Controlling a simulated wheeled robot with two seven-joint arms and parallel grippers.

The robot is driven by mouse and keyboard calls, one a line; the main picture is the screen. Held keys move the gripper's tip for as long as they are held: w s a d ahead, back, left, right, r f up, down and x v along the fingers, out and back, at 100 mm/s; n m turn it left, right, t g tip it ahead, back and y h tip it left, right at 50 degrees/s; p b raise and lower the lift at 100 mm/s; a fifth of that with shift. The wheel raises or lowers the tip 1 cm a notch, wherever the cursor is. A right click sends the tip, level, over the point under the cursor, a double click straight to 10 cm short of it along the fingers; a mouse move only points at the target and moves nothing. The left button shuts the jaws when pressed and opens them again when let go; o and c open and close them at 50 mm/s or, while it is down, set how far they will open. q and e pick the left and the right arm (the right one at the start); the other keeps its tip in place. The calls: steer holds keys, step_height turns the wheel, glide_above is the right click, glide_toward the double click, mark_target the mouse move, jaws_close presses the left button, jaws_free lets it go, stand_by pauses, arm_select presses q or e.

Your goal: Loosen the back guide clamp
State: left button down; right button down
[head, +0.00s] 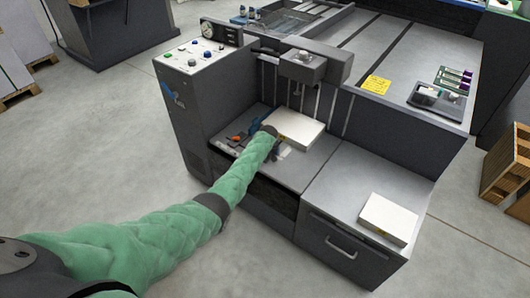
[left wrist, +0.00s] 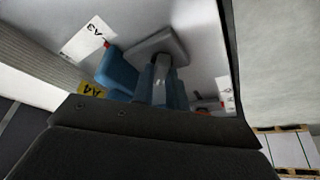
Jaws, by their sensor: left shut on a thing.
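My left arm, in a green sleeve, reaches into the feed recess of the dark machine in the head view. My left gripper (head: 274,151) is low in the recess, mostly hidden by its own wrist, beside a white paper stack. In the left wrist view, a blue guide piece (left wrist: 118,72) stands on the pale feed plate. A grey plate with a post (left wrist: 158,46) shows close in front of my gripper, between blue parts; I take it for the clamp. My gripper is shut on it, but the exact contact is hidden. My right gripper is not in view.
The white paper stack (head: 294,128) lies in the recess. Small orange (head: 235,138) and blue (head: 254,125) parts lie left of my wrist. An A3 label (left wrist: 90,38) and a yellow A4 label (left wrist: 93,90) mark the plate. Another paper stack (head: 388,219) rests on the right cabinet.

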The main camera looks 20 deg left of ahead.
mark_target(266, 161)
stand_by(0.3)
arm_select(q)
steer(key=c, duration=1.4)
jaws_free()
steer(key=shift+r, duration=0.15)
steer(key=v, duration=0.5)
steer(key=shift+s+r, duration=0.2)
steer(key=shift+r, duration=0.05)
steer(key=shift+v, duration=0.95)
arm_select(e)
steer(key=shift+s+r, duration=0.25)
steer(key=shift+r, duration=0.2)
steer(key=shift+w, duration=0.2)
